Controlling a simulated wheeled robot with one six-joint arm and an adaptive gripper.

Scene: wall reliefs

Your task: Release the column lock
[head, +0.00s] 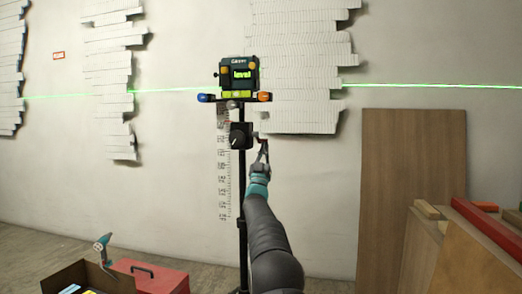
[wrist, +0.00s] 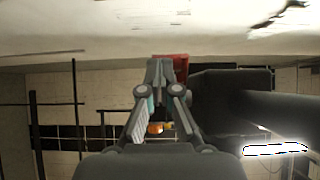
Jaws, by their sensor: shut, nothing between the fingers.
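A black column (head: 243,200) stands upright before the wall and carries a laser level (head: 239,74) whose display reads "level". A black clamp block (head: 240,136) with a round dial sits on the column below the level. A small red part (head: 257,136), perhaps the lock lever, shows at the block's right side. My gripper (head: 263,148) is shut just right of the block. In the wrist view the shut fingertips (wrist: 160,70) are at a red piece (wrist: 172,66), partly hidden behind them; I cannot tell whether they touch it. A dark body (wrist: 232,80) lies to its right.
Blue (head: 206,98) and orange (head: 264,97) knobs flank the level's base. White slatted reliefs (head: 300,60) hang on the wall, crossed by a green laser line. A brown board (head: 405,180) leans at right. A red toolbox (head: 150,277) and cardboard box (head: 95,275) stand lower left.

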